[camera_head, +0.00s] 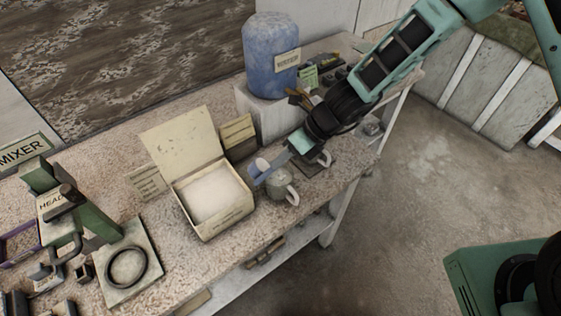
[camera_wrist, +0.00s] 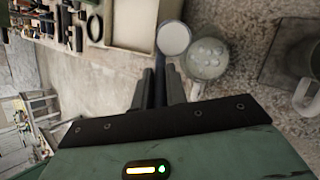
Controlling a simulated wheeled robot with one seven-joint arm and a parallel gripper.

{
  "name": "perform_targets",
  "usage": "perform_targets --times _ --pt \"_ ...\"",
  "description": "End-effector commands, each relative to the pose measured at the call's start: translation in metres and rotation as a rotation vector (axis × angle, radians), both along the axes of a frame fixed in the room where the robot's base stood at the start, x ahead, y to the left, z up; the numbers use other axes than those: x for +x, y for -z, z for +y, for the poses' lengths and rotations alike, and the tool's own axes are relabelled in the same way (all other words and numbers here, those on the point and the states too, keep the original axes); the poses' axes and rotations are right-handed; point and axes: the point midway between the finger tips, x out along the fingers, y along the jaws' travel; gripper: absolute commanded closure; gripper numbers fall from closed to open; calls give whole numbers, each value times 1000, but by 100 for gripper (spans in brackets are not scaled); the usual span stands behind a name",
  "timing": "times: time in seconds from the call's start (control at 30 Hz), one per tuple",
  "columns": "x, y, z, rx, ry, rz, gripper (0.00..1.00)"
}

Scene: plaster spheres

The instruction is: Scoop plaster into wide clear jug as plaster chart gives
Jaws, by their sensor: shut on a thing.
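My gripper (camera_head: 280,170) is shut on the handle of a blue scoop (camera_head: 261,165). In the wrist view the handle (camera_wrist: 160,82) runs up between the fingers (camera_wrist: 160,88) to a round cup (camera_wrist: 173,38) with a pale, white face, which looks like plaster. The clear jug (camera_head: 282,187) stands near the table edge; the wrist view shows its round top (camera_wrist: 207,58) just right of the scoop, with pale patches inside. Whether the scoop touches its rim, I cannot tell. An open box of white plaster (camera_head: 212,195) is left of the jug. A small card (camera_head: 147,183) stands beside the box; its writing is unreadable.
Another cup (camera_head: 324,159) stands on a dark mat (camera_head: 307,167) right of the jug. A blue lidded container (camera_head: 272,55) stands on a white block (camera_head: 268,112) behind. A green press (camera_head: 80,205) with a ring (camera_head: 126,267) occupies the left.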

Motion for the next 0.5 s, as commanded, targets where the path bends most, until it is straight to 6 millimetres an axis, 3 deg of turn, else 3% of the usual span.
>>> perform_targets --times 0.5 --pt "1 15 -11 142 3 14 100"
